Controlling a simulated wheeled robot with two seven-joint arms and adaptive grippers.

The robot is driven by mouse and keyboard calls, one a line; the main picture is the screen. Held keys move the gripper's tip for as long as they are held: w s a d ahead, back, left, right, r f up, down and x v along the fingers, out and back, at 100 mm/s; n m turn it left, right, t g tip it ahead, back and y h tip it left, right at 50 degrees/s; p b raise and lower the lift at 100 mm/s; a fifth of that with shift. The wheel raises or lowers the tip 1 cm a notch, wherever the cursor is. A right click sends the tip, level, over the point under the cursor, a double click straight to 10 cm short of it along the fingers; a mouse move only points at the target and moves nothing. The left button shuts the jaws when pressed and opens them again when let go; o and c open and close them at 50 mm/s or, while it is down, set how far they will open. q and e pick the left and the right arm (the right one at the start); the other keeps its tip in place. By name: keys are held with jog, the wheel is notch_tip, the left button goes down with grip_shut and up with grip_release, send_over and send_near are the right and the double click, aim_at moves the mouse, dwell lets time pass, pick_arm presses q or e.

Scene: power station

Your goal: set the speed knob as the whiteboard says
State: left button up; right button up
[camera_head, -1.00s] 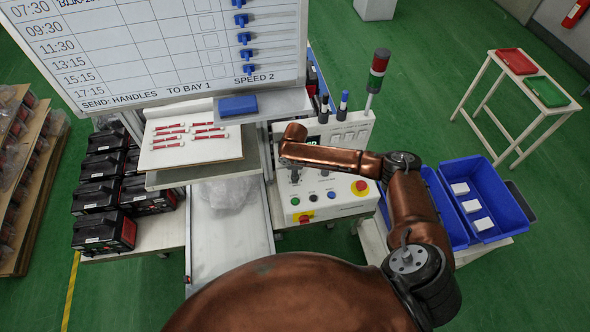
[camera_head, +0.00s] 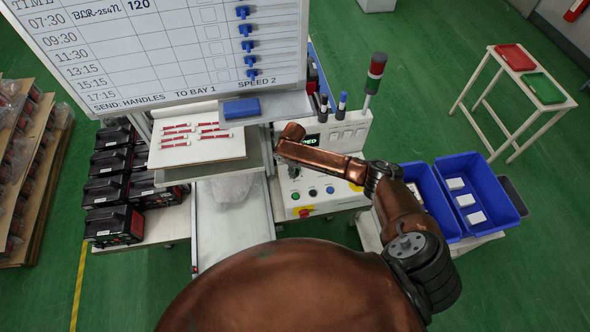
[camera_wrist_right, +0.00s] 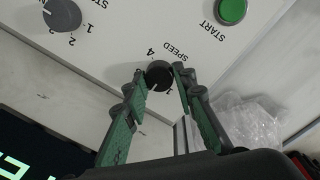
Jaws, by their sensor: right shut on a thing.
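The whiteboard (camera_head: 185,60) reads "SEND: HANDLES TO BAY 1 SPEED 2" along its lower edge. The dark round speed knob (camera_wrist_right: 158,72) is on a pale control panel (camera_head: 333,196). In the right wrist view the word SPEED appears upside down beside it, with a 4 legible; the other scale marks are partly covered by the fingers. My right gripper (camera_wrist_right: 160,82) has its green-padded fingers on both sides of the knob, closed on it. In the head view my copper arm hides most of the knob and fingers. My left gripper is out of view.
Another numbered knob (camera_wrist_right: 62,14) and a green START button (camera_wrist_right: 231,11) are on the same panel. A red-topped signal lamp (camera_head: 375,72) stands behind it. Blue bins (camera_head: 490,193) stand to the right, a tray of red-and-white parts (camera_head: 220,150) to the left.

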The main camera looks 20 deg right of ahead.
dwell(0.3)
jog(key=o, duration=1.2)
jog(key=shift+c, duration=0.2)
jog(key=shift+r, duration=0.15)
notch_tip(320, 180, up, 7)
jog(key=shift+s+a+r, duration=0.1)
jog(key=shift+s+a, duration=0.05)
